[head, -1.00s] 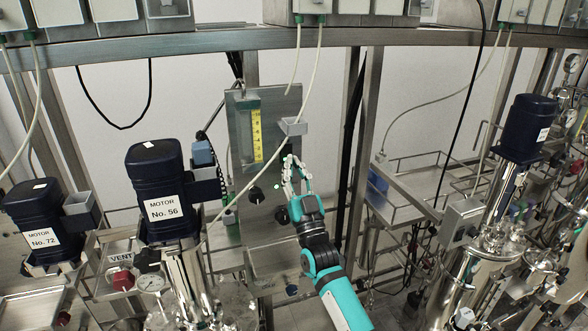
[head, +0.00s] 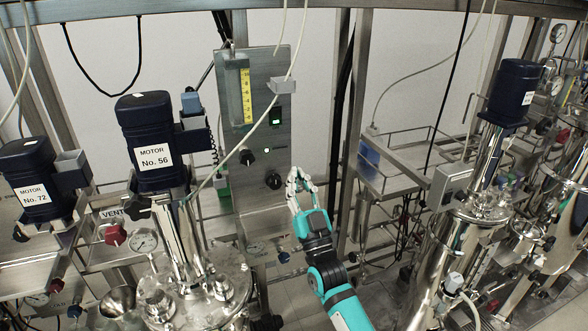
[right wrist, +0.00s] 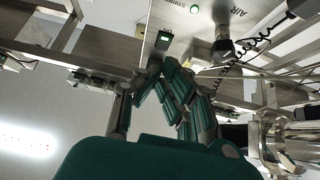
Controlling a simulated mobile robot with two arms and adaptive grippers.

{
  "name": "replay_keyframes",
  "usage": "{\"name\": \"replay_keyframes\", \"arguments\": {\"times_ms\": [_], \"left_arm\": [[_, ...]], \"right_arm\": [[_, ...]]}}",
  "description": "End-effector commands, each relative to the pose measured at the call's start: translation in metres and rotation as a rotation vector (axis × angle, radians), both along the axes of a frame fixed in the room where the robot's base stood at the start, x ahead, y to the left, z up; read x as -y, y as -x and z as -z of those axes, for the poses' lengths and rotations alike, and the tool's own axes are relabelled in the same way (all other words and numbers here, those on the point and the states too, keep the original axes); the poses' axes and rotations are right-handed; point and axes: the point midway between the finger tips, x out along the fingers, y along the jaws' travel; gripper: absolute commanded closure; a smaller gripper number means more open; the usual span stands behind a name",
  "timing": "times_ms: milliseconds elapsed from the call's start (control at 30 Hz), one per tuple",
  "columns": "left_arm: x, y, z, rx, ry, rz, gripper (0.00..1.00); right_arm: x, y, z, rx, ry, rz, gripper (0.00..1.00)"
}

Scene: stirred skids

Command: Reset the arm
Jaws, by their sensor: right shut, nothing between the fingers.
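My right gripper (head: 301,181) is teal and pale grey and comes up from the bottom middle of the head view. Its fingers are together and empty, in front of the lower right part of a metal control panel (head: 237,180). I cannot tell the gap between the fingers and the panel. My left gripper does not show.
Motor No. 56 (head: 150,130) and motor No. 72 (head: 28,170) stand at left above steel vessels and gauges. A steel vessel with a dark motor (head: 515,85) stands at right. A metal shelf cart (head: 410,160) and upright posts are behind my arm. Cables hang in front of the panel.

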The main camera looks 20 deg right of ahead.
Motion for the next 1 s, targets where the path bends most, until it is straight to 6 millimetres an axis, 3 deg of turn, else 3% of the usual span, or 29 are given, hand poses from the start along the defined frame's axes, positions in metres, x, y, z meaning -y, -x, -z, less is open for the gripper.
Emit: {"name": "replay_keyframes", "arguments": {"times_ms": [267, 633, 733, 833, 1000], "left_arm": [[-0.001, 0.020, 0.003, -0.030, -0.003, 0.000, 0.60], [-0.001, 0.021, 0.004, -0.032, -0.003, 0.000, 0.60], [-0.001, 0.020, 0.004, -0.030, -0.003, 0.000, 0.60], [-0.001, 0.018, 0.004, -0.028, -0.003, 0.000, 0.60], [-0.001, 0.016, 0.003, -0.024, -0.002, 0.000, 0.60]], "right_arm": [[0.000, 0.003, 0.003, 0.002, 0.000, 0.000, 1.00], [-0.002, 0.004, 0.012, -0.037, 0.008, -0.008, 1.00], [-0.009, 0.009, 0.038, -0.160, 0.029, -0.031, 1.00], [-0.019, 0.023, 0.083, -0.370, 0.065, -0.065, 1.00], [-0.029, 0.080, 0.171, -0.801, 0.128, -0.109, 1.00]]}}
